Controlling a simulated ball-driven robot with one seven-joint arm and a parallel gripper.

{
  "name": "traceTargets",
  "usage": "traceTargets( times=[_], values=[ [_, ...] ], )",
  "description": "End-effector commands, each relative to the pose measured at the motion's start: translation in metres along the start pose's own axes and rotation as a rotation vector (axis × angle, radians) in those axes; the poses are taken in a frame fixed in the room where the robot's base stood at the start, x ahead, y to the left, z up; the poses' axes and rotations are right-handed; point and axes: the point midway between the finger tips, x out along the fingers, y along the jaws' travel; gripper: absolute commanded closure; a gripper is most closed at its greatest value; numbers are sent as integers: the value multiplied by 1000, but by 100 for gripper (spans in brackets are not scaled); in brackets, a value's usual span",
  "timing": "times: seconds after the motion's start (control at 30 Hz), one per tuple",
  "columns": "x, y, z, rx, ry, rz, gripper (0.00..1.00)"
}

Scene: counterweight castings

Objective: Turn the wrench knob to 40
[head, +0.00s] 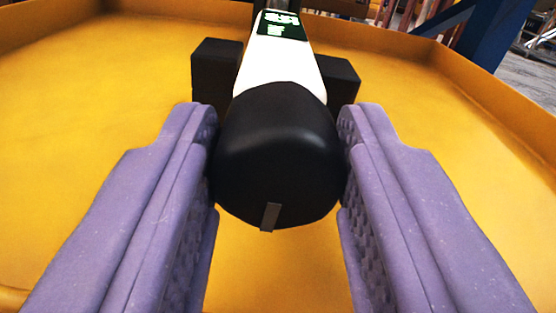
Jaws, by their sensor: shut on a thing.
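The wrench (280,68) has a white body running away from me, with a dark green display (282,25) at its far end. The display's digits are too small to read. The black knob (278,145) is at the wrench's near end, with a small grey mark (270,216) at its lower edge, slightly left of centre. My gripper (279,165) has two purple textured fingers, one on each side of the knob, shut on it. The sides of the knob are partly hidden by the fingers.
Two black blocks (214,72) (342,82) flank the white body. All this stands in a yellow tray (100,75) with raised walls at the back and right. Its floor is clear to the left and right. A blue post (490,38) stands beyond the wall.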

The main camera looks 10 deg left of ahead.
Motion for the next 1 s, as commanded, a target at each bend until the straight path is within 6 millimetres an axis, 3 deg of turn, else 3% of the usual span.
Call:
traceTargets(
  times=[0.4,0.9,0.93,1.0],
  values=[
    [0,-1,1,-184,-1,-2,91],
    [0,-1,1,-206,-2,-1,91],
    [0,-1,1,-206,-2,-1,58],
    [0,-1,1,-206,-2,-1,42]
  ],
)
